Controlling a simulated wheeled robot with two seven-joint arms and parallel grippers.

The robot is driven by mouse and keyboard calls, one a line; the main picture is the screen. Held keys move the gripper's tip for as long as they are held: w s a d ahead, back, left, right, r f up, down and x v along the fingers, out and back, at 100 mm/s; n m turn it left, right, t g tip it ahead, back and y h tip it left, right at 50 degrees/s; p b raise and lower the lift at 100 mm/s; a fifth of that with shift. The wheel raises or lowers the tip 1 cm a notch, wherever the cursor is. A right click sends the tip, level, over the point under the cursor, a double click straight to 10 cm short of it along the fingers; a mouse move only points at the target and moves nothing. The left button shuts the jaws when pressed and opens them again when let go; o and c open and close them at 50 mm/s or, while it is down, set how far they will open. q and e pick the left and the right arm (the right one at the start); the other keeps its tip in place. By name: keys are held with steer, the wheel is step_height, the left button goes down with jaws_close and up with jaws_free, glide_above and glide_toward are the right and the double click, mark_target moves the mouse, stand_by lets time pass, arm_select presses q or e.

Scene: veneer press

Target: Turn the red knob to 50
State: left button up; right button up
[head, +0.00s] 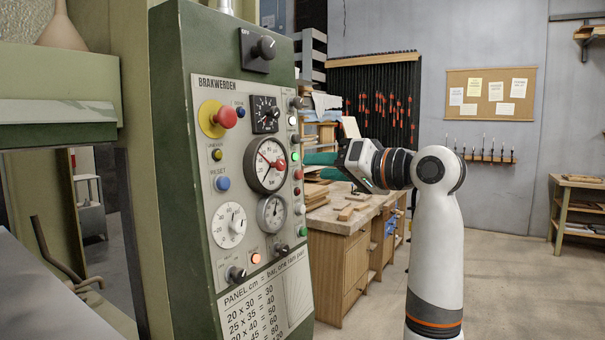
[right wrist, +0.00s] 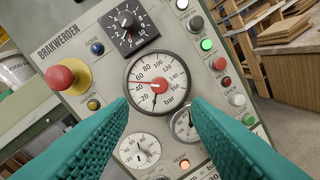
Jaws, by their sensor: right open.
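The red knob (head: 281,165) is small and sits at the middle of the round white pressure gauge (head: 262,176) on the green press panel. In the right wrist view the red knob (right wrist: 160,84) is at the gauge's centre, with a thin red hand pointing left, near 40; its exact reading is too small to tell. The black needle points down, at the low end of the scale. My right gripper (head: 307,166) is to the right of the gauge. Its teal fingers are open, spread either side of the gauge's lower part in the right wrist view (right wrist: 160,106), with nothing between them. My left gripper is not in view.
A red mushroom button on a yellow base (head: 212,118), a black dial (head: 265,113), a smaller gauge (head: 272,213) and a white dial (head: 229,226) surround the gauge. Buttons line the panel's right edge.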

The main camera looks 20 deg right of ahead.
steer(key=shift+v, duration=1.75)
steer(key=shift+a, duration=0.1)
